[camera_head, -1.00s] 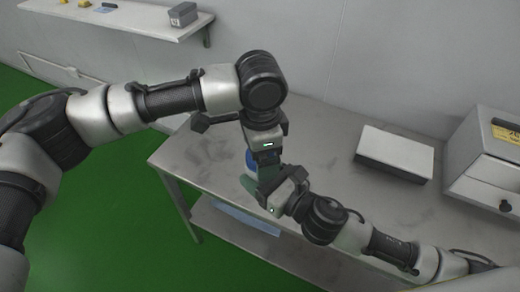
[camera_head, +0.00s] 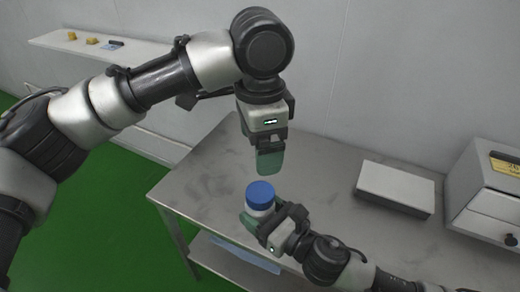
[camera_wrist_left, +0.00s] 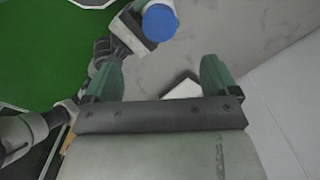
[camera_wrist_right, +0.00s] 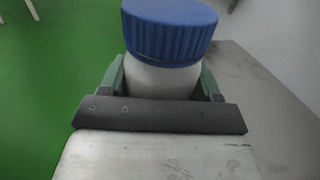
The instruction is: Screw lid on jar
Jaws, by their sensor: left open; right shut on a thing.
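The jar (camera_wrist_right: 160,80) is white with a ribbed blue lid (camera_wrist_right: 168,30) sitting on its top. My right gripper (camera_head: 258,218) is shut around the jar body and holds it upright near the table's front edge. In the head view the lid (camera_head: 260,194) faces up. My left gripper (camera_head: 268,162) is open and empty, pointing down above the lid with a clear gap between them. In the left wrist view the lid (camera_wrist_left: 160,22) shows at the top, outside the space between the green fingers (camera_wrist_left: 160,80). Whether the lid is tight cannot be told.
The grey metal table (camera_head: 330,165) is mostly bare. A flat white-topped box (camera_head: 396,184) and a white cabinet (camera_head: 490,195) stand on its right side. A wall shelf (camera_head: 80,42) with small yellow items is at the back left. A lower shelf (camera_head: 235,258) shows under the table.

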